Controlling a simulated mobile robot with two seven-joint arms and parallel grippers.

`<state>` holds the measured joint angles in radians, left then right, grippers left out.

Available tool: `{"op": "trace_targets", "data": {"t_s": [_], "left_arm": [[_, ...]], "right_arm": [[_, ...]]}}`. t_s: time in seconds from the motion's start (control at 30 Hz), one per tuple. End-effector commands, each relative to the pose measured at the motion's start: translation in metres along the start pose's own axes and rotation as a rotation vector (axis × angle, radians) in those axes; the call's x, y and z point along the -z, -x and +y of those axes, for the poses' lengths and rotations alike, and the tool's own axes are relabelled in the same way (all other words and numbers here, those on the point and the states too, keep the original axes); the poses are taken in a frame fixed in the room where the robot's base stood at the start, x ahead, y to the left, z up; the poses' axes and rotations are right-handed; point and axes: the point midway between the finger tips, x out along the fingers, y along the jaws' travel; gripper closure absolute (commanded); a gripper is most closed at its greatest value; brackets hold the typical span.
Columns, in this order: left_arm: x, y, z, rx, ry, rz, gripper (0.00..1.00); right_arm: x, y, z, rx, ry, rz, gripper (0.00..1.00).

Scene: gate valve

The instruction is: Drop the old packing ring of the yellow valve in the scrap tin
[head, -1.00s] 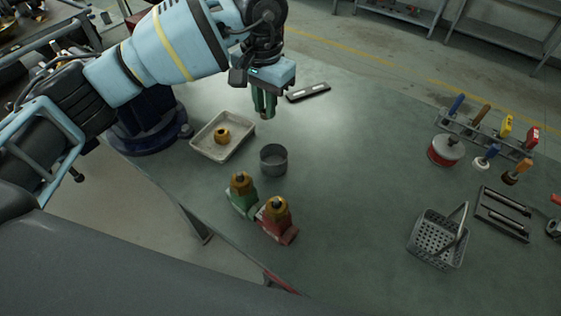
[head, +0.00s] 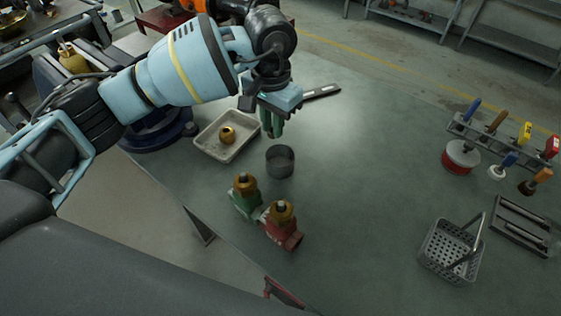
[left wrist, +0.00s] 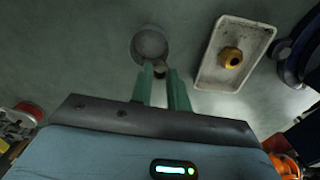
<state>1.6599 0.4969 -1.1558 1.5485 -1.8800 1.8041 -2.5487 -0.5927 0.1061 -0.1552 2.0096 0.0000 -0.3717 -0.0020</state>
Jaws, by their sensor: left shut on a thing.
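My left gripper (head: 273,132) points down just behind the round grey scrap tin (head: 280,161). In the left wrist view its green fingers (left wrist: 160,76) are shut on a small, dark brownish thing (left wrist: 160,70), probably the packing ring; its shape is mostly hidden. The tin also shows in the left wrist view (left wrist: 150,44), just beyond the fingertips. The held thing appears outside the tin, near its rim. A yellow body (head: 72,60) stands at the upper left and may be the yellow valve; I cannot tell. My right gripper is not in view.
A pale tray (head: 211,146) holding a brass-yellow nut (head: 227,134) is left of the tin. A green valve (head: 245,196) and a red valve (head: 282,225) stand in front. A perforated basket (head: 452,253) and tool rack are right; mid-bench is clear.

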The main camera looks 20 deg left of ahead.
Motion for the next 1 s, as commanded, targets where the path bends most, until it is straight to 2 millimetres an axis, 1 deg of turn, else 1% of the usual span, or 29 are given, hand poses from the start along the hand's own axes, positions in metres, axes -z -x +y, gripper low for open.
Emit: {"op": "trace_targets", "data": {"t_s": [0.07, 0.3, 0.33, 0.5, 0.73, 0.83, 0.97, 1.0], "left_arm": [[0.0, -0.004, 0.0, 0.0, 0.0, 0.001, 0.96], [0.0, -0.003, 0.0, 0.0, 0.0, 0.003, 0.96], [0.0, -0.003, 0.0, 0.0, 0.0, 0.003, 0.8], [0.0, -0.003, 0.0, 0.0, 0.0, 0.002, 0.58], [0.0, -0.003, 0.0, 0.0, 0.0, 0.002, 0.58], [0.001, 0.0, 0.0, 0.0, 0.0, 0.003, 0.58], [0.001, 0.014, 0.0, -0.001, 0.0, 0.006, 0.58], [0.001, 0.02, 0.0, 0.0, 0.0, 0.006, 0.58]], "right_arm": [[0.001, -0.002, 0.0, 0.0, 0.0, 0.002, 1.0], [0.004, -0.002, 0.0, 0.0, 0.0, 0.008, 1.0], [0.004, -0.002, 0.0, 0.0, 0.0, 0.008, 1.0], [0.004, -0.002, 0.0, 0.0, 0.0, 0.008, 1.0], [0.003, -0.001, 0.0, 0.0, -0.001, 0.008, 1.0], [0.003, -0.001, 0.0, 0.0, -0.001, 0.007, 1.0], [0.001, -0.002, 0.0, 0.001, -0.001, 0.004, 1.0], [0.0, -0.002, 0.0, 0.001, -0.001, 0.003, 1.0]]}}
